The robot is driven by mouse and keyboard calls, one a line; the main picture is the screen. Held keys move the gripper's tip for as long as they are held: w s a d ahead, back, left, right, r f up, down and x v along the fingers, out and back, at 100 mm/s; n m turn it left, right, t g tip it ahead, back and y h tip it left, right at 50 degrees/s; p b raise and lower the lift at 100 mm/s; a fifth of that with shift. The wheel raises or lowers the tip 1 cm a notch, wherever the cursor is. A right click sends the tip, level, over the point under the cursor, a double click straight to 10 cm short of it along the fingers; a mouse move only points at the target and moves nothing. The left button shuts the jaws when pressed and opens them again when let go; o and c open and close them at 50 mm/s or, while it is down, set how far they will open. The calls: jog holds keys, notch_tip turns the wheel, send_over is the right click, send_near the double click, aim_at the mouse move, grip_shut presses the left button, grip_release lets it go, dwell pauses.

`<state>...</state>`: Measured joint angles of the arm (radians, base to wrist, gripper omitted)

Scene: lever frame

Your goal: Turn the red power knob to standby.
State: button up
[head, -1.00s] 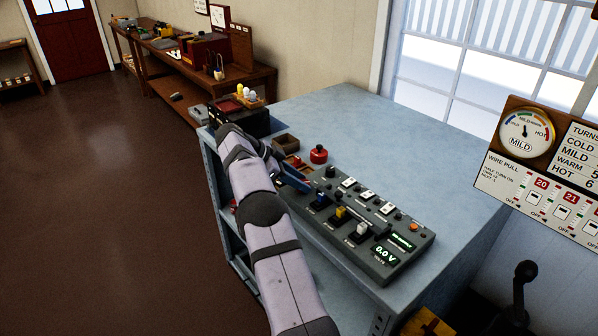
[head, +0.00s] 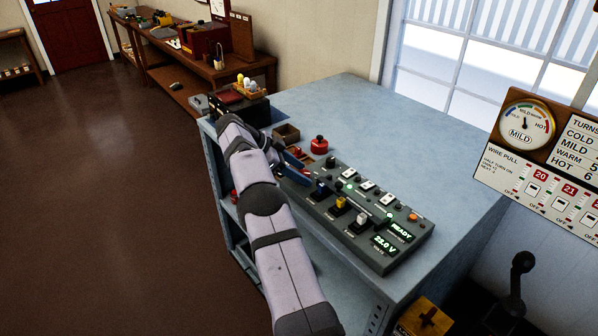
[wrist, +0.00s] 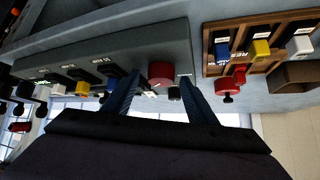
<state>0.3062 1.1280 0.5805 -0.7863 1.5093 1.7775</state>
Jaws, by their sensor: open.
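The red knob (wrist: 162,75) is on the grey console, between my gripper's two blue fingers in the wrist view. My gripper (wrist: 161,88) is open, with a finger on either side of the knob; I cannot tell whether either touches it. In the head view my gripper (head: 300,172) is over the left end of the console (head: 385,262), and the knob is hidden there by the gripper. The console's display (head: 401,231) reads READY and the one below it (head: 384,244) reads 22.0 V. Green lights are lit on the console.
A wooden tray (wrist: 212,70) with coloured pieces is beside the console. Blue, yellow and white levers stand on the console's front. The back of the bench is clear.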

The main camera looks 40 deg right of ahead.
jog(key=p+v, duration=0.1)
jog(key=v, duration=0.5)
jog(key=shift+d+p, duration=0.1)
jog(key=shift+p, duration=0.2)
jog(key=shift+w+a+r+p, duration=0.2)
jog(key=shift+a+r+p, duration=0.2)
jog(key=shift+a+p, duration=0.15)
